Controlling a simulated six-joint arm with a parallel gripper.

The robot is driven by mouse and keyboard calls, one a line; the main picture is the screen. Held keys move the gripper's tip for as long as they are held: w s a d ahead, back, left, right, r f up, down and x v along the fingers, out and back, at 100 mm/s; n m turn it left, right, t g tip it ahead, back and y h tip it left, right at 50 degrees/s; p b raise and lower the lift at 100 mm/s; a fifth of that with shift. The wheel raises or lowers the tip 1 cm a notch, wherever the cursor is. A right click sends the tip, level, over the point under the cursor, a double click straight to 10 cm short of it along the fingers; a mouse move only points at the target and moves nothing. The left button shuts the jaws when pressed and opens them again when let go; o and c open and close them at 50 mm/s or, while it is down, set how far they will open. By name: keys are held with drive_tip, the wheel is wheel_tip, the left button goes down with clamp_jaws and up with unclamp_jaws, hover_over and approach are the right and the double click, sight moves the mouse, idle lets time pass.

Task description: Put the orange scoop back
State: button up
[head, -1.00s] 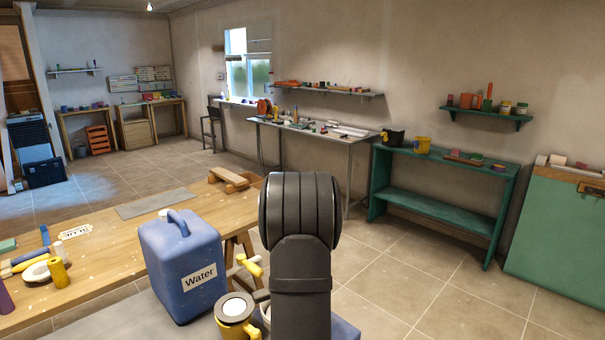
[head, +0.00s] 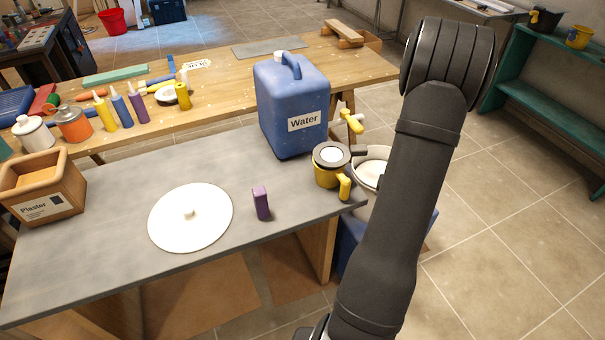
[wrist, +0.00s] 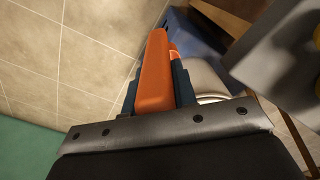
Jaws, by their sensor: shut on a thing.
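In the wrist view, my gripper (wrist: 157,88) is shut on the orange scoop (wrist: 155,62), with a dark finger on each side of it. The long orange part points away from the wrist; any bowl of the scoop is hidden. In the head view, my arm crosses the right side, and neither my gripper nor the scoop shows. A plaster box (head: 45,208), tan and open-topped, stands at the left end of the grey table (head: 120,275). A white bucket (head: 369,172) stands beyond the table's right end, partly behind my arm.
A wooden bench (head: 220,75) with bottles runs behind. The table's front left is clear.

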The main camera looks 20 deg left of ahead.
drive_tip(key=d, duration=0.6)
drive_tip(key=a+r+n, duration=0.2)
drive_tip(key=r, duration=0.2)
drive_tip(key=a+r+n, duration=0.2)
drive_tip(key=r, duration=0.2)
drive_tip(key=a+r+n, duration=0.2)
drive_tip(key=r, duration=0.3)
drive_tip(key=shift+a, duration=0.3)
drive_tip(key=s+a+r+n, duration=0.3)
drive_tip(key=a+r+n, duration=0.3)
drive_tip(key=r, duration=0.6)
drive_tip(key=s+a+f+m, duration=0.1)
drive_tip(key=s+a+f, duration=0.15)
drive_tip(key=a, duration=0.75)
drive_tip(key=s+a+f+m, duration=0.15)
drive_tip(key=s+a, duration=0.25)
drive_tip(key=a, duration=0.7)
wheel_tip(320, 180, down, 9)
drive_tip(key=shift+w, duration=0.2)
drive_tip(key=shift+f+m, duration=0.1)
drive_tip(key=shift+m, duration=0.15)
drive_tip(key=o, duration=1)
